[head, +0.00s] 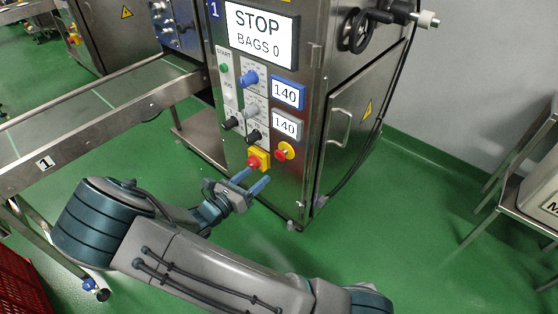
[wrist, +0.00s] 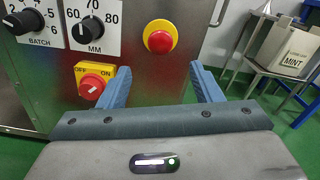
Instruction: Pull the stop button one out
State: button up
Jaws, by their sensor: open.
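The stop button (head: 283,151), a red mushroom knob on a round yellow base, is on the front panel of the steel machine marked 1. In the wrist view the stop button (wrist: 160,37) is at the upper middle, ahead of the space between my fingers and above it. I cannot tell whether it is pressed in or out. My gripper (head: 253,180) is open and empty, in front of the panel and below the button in the head view. In the wrist view its blue fingers (wrist: 161,75) stand apart, and neither touches the button.
A red OFF/ON rotary switch (wrist: 92,84) on yellow sits left of my left finger. Black dials (wrist: 88,31) are above it. The display (head: 262,35) reads STOP, BAGS 0. A conveyor (head: 90,110) is at the left, a steel table (head: 516,188) at the right. Green floor lies between.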

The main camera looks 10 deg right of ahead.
aim_at(278, 158)
jog(key=b+x, duration=0.3)
jog(key=x, duration=0.7)
jog(key=shift+f, duration=0.15)
jog(key=shift+w+d, duration=0.4)
jog(key=shift+d, duration=0.15)
grip_shut()
jog(key=shift+s+a+r+p, duration=0.3)
jog(key=shift+a+p, duration=0.1)
jog(key=shift+p, duration=0.5)
jog(key=shift+f, duration=0.2)
grip_release()
jog(key=shift+a, duration=0.1)
